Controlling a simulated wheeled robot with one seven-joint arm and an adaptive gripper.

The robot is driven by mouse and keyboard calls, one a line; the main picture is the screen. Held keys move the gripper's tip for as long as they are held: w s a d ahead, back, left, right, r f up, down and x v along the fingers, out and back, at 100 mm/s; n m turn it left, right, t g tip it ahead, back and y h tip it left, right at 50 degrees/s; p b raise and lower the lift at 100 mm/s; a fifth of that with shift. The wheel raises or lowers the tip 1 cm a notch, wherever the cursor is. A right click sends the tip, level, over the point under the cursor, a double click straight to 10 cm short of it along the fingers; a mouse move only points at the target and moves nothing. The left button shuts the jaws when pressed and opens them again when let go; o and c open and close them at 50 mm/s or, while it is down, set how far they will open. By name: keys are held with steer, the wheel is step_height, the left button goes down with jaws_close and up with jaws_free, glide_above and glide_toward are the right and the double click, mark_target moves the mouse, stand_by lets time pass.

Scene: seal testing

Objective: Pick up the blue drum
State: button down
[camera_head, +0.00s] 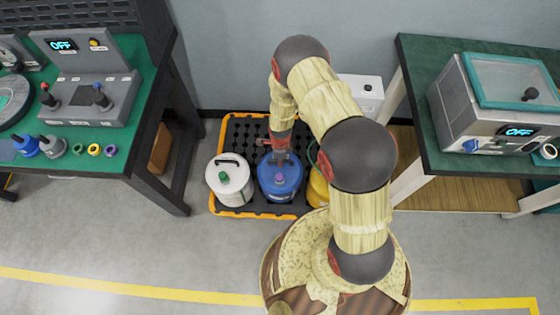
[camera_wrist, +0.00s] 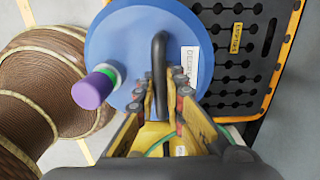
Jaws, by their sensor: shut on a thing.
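The blue drum (camera_head: 279,184) stands between a white drum and a yellow one on a black tray with an orange rim. In the wrist view the blue drum (camera_wrist: 130,45) shows its round top, a dark arched handle (camera_wrist: 160,70), a purple cap (camera_wrist: 93,90) and a white label. My gripper (camera_head: 281,155) is over the drum's top from above. In the wrist view my gripper (camera_wrist: 163,95) has its fingers on both sides of the handle, shut on it. Whether the drum's base touches the tray is hidden.
The white drum (camera_head: 230,180) is close on the left, and the yellow drum (camera_head: 317,187) is close on the right, partly behind my arm. The orange-rimmed tray (camera_head: 245,213) lies between two green-topped benches, the left one (camera_head: 125,135) and the right one (camera_head: 425,140).

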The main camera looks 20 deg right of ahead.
steer(key=s+a+r+p, duration=0.1)
steer(key=s+r+p, duration=0.4)
steer(key=s+r, duration=0.4)
steer(key=shift+s+a, duration=0.3)
steer(key=shift+s, duration=1.8)
